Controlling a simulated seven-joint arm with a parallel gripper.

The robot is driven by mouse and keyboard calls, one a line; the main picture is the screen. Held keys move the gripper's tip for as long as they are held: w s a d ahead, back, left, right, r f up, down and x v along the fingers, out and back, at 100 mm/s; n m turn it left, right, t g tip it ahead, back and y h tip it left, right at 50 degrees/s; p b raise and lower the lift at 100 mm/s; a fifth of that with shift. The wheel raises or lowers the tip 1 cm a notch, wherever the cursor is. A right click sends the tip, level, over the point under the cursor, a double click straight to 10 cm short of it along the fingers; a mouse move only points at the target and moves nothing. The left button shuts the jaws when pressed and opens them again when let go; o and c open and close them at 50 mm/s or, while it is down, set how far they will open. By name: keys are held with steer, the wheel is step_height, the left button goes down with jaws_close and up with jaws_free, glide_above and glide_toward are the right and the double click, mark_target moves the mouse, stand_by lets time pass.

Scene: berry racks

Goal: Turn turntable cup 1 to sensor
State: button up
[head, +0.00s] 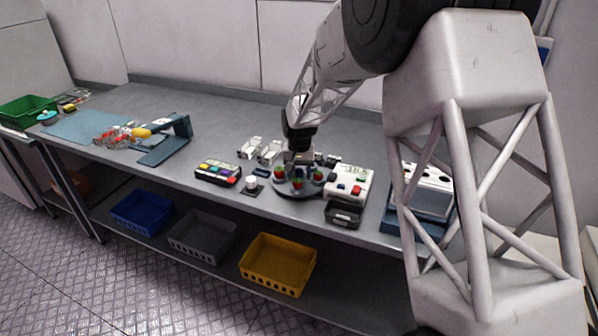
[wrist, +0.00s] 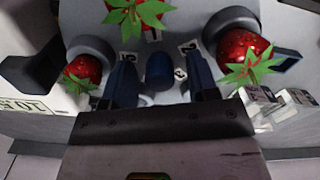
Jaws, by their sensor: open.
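The turntable (head: 297,194) is a dark round plate with strawberries in grey cups around its rim. In the wrist view a strawberry sits in a cup at the left (wrist: 82,72), another at the right (wrist: 242,46), and one at the top (wrist: 137,12). A blue upright knob (wrist: 159,72) stands at its middle among small number tags, which are hard to read. My gripper (wrist: 160,82) is open, with one finger on each side of the knob and visible gaps. In the head view my gripper (head: 299,158) is over the turntable. I cannot tell which cup is cup 1 or which part is the sensor.
A white box with coloured buttons (head: 350,182) stands close right of the turntable, with a dark bin (head: 343,214) before it. A button panel (head: 217,172) and clear holders (head: 259,150) are to the left. Yellow (head: 278,264), grey and blue bins sit on the lower shelf.

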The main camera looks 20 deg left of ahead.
steer(key=shift+c, duration=0.5)
jaws_close()
steer(key=shift+n, duration=3.6)
steer(key=shift+r+n, duration=0.1)
steer(key=shift+n, duration=3.5)
